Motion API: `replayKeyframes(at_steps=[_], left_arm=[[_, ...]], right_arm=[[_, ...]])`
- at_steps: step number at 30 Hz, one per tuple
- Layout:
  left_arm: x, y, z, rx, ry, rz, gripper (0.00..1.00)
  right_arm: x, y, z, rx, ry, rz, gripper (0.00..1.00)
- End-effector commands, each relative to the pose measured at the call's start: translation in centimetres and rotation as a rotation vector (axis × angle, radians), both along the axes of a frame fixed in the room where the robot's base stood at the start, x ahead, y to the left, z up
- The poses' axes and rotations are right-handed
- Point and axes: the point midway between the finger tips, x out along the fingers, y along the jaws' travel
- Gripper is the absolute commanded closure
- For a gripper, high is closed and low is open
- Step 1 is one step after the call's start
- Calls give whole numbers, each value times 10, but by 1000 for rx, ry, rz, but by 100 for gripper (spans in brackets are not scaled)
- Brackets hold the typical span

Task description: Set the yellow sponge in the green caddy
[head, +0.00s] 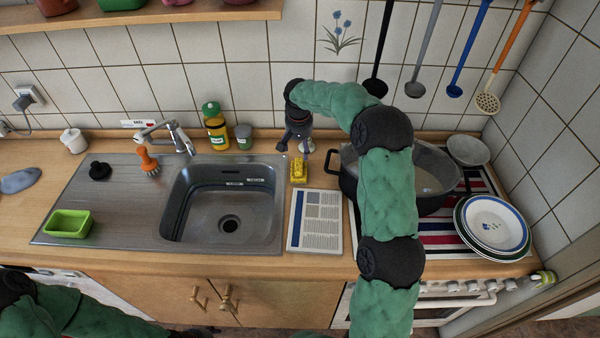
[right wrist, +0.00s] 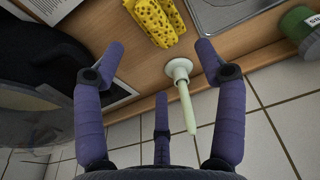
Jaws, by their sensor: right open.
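The yellow sponge (head: 298,169) lies on the wooden counter just right of the sink. In the right wrist view the sponge (right wrist: 155,20) shows at the top, pitted with dark holes, beyond my fingertips. My right gripper (head: 294,146) is open and empty, just behind the sponge in the head view and apart from it. Its spread fingers also show in the right wrist view (right wrist: 160,60). The green caddy (head: 68,224) stands on the drainboard at the far left and looks empty. My left arm shows at the lower left, but its gripper is out of view.
A pale stick with a round base (right wrist: 183,90) stands between my right fingers' reach and the wall. The sink (head: 222,205) lies between sponge and caddy. A large pot (head: 432,175), a printed sheet (head: 316,222) and bottles (head: 215,128) are nearby. An orange brush (head: 148,160) stands left.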

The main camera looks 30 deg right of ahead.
Motion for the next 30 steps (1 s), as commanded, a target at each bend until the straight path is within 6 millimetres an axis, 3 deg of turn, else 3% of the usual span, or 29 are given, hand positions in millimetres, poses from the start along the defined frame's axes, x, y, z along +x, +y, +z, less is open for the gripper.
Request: replayKeyframes(at_steps=[3, 13, 21, 29, 30], left_arm=[[0, 0, -3, 0, 0, 0, 48], [-1, 0, -7, 0, 1, 0, 48], [-1, 0, -14, 0, 2, -1, 48], [-1, 0, -14, 0, 2, -1, 48], [-1, 0, -14, 0, 1, 0, 48]], right_arm=[[2, -1, -21, 0, 4, 1, 29], [2, -4, -47, 1, 4, 0, 29], [3, -8, -83, 1, 3, 1, 29], [4, -9, -87, 0, 1, 1, 29], [4, -9, -87, 0, 1, 1, 34]])
